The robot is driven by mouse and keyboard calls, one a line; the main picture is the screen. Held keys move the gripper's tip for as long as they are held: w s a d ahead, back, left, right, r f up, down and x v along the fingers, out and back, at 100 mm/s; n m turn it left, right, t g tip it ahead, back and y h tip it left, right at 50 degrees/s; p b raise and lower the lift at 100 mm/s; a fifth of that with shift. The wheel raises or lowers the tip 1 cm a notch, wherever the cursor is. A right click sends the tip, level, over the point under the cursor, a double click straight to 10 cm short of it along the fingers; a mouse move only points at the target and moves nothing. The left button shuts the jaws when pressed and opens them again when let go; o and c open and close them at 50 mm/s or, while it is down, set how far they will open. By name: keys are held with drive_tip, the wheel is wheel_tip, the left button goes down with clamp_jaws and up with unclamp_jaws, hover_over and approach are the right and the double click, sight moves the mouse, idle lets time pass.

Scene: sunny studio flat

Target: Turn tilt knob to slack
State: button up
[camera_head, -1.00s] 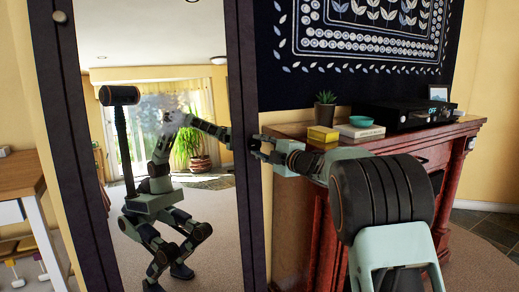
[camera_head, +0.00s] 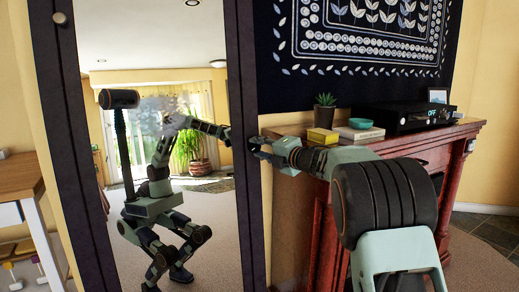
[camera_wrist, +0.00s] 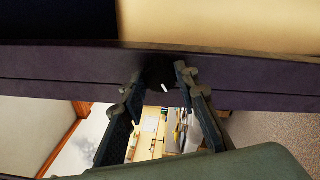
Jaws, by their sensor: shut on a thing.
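A tall mirror in a dark frame (camera_head: 241,60) stands in front of me. In the wrist view, the tilt knob (camera_wrist: 158,72), small, dark and round with a white mark, sits on the frame between my fingertips. My gripper (camera_wrist: 160,80) is shut on the knob, with one finger on each side. In the head view, my gripper (camera_head: 253,144) reaches the frame's right upright at mid height, and the knob is hidden there. Which setting the white mark points to cannot be read.
A red-brown wooden cabinet (camera_head: 290,215) stands right of the mirror, close under my arm. On it are a potted plant (camera_head: 325,113), a yellow box (camera_head: 322,136), a teal bowl (camera_head: 360,123) and a black device (camera_head: 405,117). A wooden table (camera_head: 20,178) is at the left.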

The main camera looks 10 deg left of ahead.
drive_tip(key=o, duration=1.1)
drive_tip(key=shift+o, duration=0.2)
drive_tip(key=v, duration=1.2)
